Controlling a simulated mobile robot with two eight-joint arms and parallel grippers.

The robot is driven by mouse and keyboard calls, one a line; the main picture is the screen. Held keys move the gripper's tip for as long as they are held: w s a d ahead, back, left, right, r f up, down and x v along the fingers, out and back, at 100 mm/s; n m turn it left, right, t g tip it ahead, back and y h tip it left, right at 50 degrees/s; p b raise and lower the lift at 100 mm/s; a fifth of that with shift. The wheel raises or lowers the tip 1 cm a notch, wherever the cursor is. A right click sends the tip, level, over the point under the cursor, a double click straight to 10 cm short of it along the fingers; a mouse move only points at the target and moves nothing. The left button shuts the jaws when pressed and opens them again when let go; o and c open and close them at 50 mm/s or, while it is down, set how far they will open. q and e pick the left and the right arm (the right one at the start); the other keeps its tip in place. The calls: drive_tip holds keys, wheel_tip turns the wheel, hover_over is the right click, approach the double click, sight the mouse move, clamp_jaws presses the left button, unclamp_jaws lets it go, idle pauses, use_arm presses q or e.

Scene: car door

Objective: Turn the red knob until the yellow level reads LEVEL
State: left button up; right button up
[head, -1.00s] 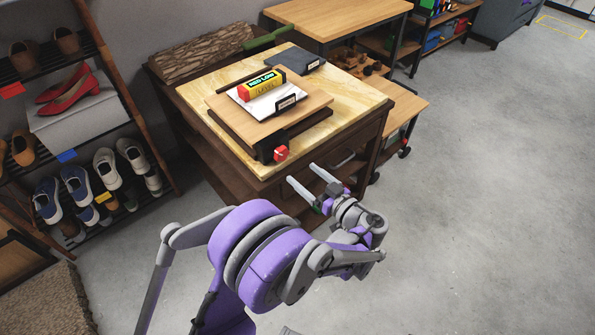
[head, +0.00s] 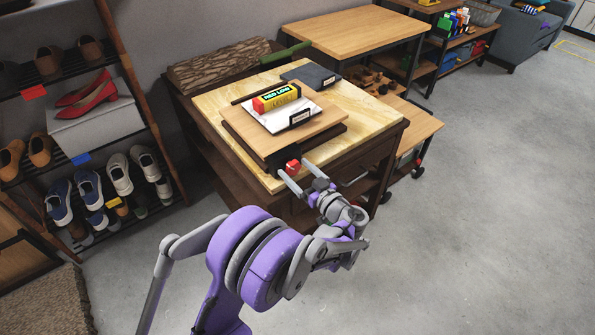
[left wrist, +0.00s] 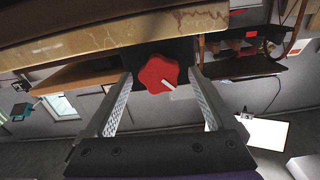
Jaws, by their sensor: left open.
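The red knob (head: 293,166) sits on a black block at the front edge of a wooden platform on the workbench. In the left wrist view the knob (left wrist: 159,74) is lobed with a white pointer line aimed to the lower right. The yellow level (head: 277,97) lies on a white plate on the platform; its display appears to read "RED LOW". My left gripper (head: 303,180) is open just in front of the knob. In the left wrist view, its fingers (left wrist: 162,100) stand to either side of the knob, apart from it. My right gripper is not in view.
A shoe rack (head: 95,130) stands to the left. Another wooden table (head: 355,30) is behind. The grey floor at right is clear.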

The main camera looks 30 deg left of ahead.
use_arm(q)
drive_tip(key=c, duration=1.4)
drive_tip(key=m, duration=0.5)
drive_tip(key=o, duration=1.4)
drive_tip(key=shift+d, duration=0.1)
drive_tip(key=v, duration=1)
drive_tip(key=shift+d+p, duration=0.35)
drive_tip(key=shift+p, duration=0.05)
drive_tip(key=shift+s+a, duration=0.1)
